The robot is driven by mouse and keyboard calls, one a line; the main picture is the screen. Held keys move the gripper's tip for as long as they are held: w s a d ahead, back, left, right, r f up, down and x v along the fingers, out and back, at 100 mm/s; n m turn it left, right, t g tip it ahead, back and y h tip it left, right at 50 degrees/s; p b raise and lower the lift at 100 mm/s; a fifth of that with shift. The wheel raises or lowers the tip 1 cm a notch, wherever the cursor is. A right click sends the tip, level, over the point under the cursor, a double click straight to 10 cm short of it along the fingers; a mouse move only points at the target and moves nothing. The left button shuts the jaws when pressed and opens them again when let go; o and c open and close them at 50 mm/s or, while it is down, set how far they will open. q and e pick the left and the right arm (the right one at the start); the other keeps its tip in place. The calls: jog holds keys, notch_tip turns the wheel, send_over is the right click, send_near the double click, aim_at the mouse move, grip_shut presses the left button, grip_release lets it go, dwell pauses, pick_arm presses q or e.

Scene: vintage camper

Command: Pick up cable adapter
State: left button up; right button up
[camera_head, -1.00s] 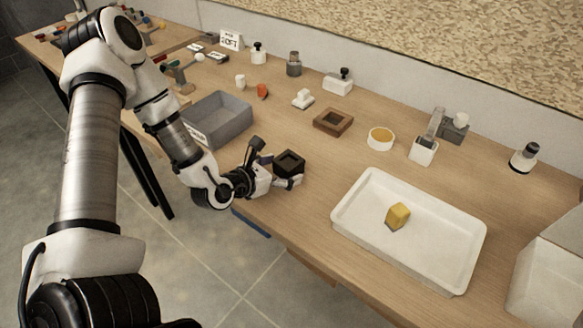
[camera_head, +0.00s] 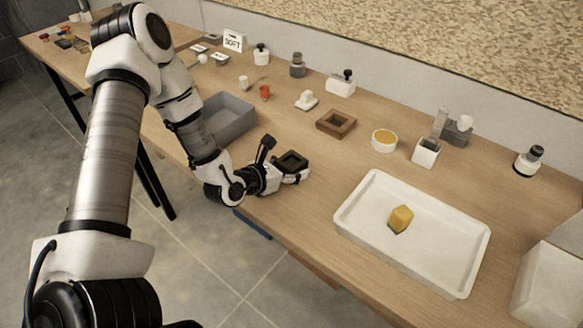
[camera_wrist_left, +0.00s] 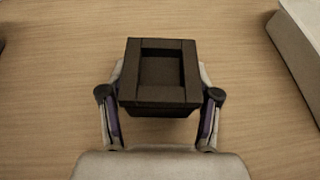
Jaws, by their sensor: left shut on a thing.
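A black square block with a recessed square top, which I take for the cable adapter (camera_head: 291,162), is at the front edge of the wooden table. My left gripper (camera_head: 295,173) is shut on it. In the left wrist view the adapter (camera_wrist_left: 161,102) sits upright between the two fingers of my left gripper (camera_wrist_left: 160,110), one on each side. I cannot tell whether its underside touches the table. My right gripper is not in view.
A white tray (camera_head: 360,239) with a yellow block (camera_head: 400,219) lies to the right. A grey bin (camera_head: 243,122) stands behind my left arm. A brown square frame (camera_head: 336,122), a round yellow-topped dish (camera_head: 384,140) and several small items stand farther back. Table between is clear.

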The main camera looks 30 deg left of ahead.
aim_at(296, 157)
pick_arm(q)
jog(key=shift+r, duration=0.45)
notch_tip(296, 157, up, 2)
jog(key=shift+r, duration=0.2)
jog(key=s+d+b, duration=0.1)
jog(key=s+d, duration=0.2)
jog(key=s, duration=0.1)
jog(key=shift+d+r, duration=0.1)
jog(key=shift+d, duration=0.1)
jog(key=s+d+p, duration=0.1)
jog(key=p, duration=0.1)
jog(key=s+d+r+p, duration=0.1)
jog(key=s+p, duration=0.1)
jog(key=p, duration=0.1)
jog(key=s+d+r+p, duration=0.1)
jog(key=d+p, duration=0.1)
jog(key=p, duration=0.1)
jog(key=shift+s, duration=0.25)
jog(key=s+d+p, duration=0.2)
jog(key=s+p, duration=0.1)
jog(key=shift+s+d+f, duration=0.1)
jog(key=shift+d+f, duration=0.05)
jog(key=shift+d, duration=0.15)
jog(key=shift+s+d+f, duration=0.15)
jog(key=shift+s+d, duration=0.1)
